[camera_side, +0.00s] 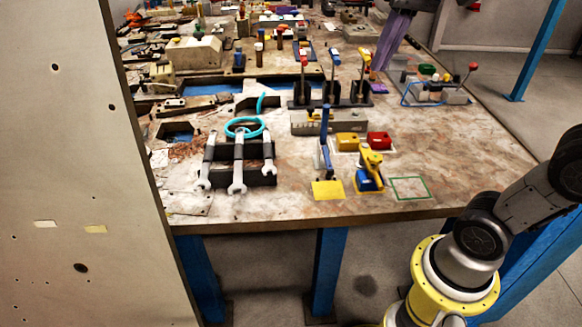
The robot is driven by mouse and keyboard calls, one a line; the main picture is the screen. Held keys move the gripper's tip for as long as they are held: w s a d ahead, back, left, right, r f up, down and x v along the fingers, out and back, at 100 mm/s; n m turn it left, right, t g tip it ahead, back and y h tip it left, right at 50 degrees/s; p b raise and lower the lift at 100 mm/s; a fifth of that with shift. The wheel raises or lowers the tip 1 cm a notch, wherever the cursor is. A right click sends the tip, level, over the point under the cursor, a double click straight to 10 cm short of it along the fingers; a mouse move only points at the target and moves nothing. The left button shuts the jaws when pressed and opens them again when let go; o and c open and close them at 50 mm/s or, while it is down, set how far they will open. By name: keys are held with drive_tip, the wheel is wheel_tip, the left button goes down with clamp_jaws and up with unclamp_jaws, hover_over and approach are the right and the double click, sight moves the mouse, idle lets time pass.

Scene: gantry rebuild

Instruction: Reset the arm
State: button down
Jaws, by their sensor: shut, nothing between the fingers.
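Part of my arm is at the lower right: a yellow bolted ring, grey and black joints, and a dark link that runs up and out past the right edge. My gripper is not in this view, so its fingers and its place relative to the bench cannot be seen. The workbench (300,208) has a marbled top on blue legs. Near its front edge are a blue-handled upright tool (325,145), a yellow-and-blue tool (370,167) and a bare green square outline (410,188).
Wrenches (238,170) lie on a dark rack with a cyan ring (246,127) at the left. Several red- and yellow-topped levers (332,75) stand mid-bench. A tall grey panel (70,160) blocks the left side. A blue post (537,50) stands at the right.

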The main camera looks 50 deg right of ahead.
drive_tip(key=s+f+n+t, duration=0.1)
drive_tip(key=s+f+n, duration=0.2)
drive_tip(key=f, duration=0.4)
drive_tip(key=s+a+f+n+t, duration=0.1)
drive_tip(key=s+f+n, duration=0.1)
drive_tip(key=s+f, duration=0.3)
drive_tip(key=shift+s+f+n+t+h, duration=0.2)
drive_tip(key=shift+f+n+t+h, duration=0.15)
drive_tip(key=shift+f, duration=0.8)
